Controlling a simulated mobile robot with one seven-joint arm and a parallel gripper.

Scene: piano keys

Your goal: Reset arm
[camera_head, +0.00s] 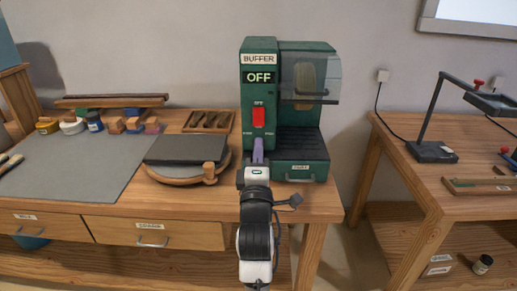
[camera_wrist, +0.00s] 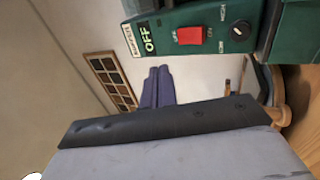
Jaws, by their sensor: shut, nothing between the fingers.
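My gripper (camera_head: 258,150) points up and forward in front of the green buffer machine (camera_head: 309,140) in the head view. Its purple fingers are shut together and hold nothing. They overlap the machine's front just below the red switch (camera_head: 258,117); whether they touch it cannot be told. The sign above the switch reads OFF. In the wrist view my gripper (camera_wrist: 157,72) shows as two fingers side by side. The buffer machine (camera_wrist: 215,15) and its red switch (camera_wrist: 190,35) show at the top there, apart from the fingertips in the picture.
A dark slab on a round wooden stand (camera_head: 187,160) is left of my gripper. A compartment tray (camera_head: 209,121) stands behind it. A grey mat (camera_head: 75,170) covers the bench's left. A second bench (camera_head: 455,150) with a lamp (camera_head: 435,150) stands right, across a gap.

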